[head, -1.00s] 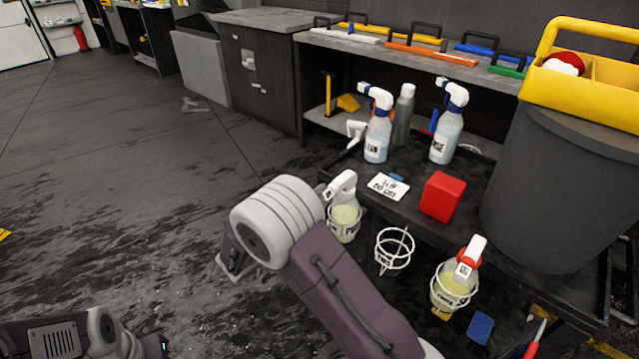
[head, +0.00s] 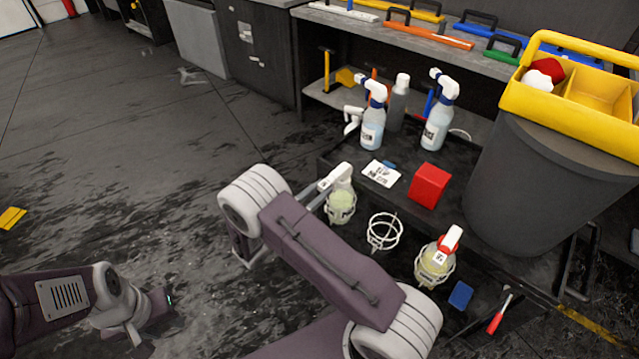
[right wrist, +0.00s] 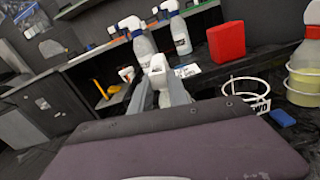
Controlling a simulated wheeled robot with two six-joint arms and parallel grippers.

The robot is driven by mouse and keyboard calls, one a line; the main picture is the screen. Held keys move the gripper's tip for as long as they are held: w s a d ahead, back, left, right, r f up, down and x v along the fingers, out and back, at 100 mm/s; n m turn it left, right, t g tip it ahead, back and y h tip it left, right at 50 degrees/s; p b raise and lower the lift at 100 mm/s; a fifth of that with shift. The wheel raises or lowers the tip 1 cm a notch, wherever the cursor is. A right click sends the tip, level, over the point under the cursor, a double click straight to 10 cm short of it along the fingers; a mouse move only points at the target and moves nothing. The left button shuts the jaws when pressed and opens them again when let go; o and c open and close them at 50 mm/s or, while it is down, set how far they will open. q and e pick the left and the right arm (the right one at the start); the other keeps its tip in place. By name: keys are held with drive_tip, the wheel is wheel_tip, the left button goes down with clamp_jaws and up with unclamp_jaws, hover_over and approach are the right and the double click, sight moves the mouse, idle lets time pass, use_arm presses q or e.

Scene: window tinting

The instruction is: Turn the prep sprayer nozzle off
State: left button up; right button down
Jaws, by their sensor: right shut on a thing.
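The sprayer in the left wire holder, which I take for the prep sprayer (head: 341,200), holds pale green liquid and has a white head. It stands in a white wire ring at the front edge of the dark cart. My right gripper (head: 322,190) is at its head, partly hidden behind my own arm. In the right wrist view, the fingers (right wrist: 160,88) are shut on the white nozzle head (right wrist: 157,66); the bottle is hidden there. The nozzle's on/off setting cannot be read. My left gripper (head: 160,308) is low at the left, far from the cart, its jaws unclear.
An empty wire ring (head: 384,232) sits beside the prep sprayer. A second green sprayer (head: 434,262) with a red collar stands further right. A red block (head: 429,186), a white card (head: 381,173) and blue-liquid spray bottles (head: 372,128) are behind. A grey bin (head: 530,185) stands right.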

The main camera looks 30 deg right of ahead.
drive_tip(key=shift+n+p, duration=0.55)
drive_tip(key=shift+n, duration=0.15)
drive_tip(key=c, duration=1.2)
unclamp_jaws()
drive_tip(key=shift+c, duration=0.2)
drive_tip(key=p+v, duration=0.1)
drive_tip(key=v, duration=0.8)
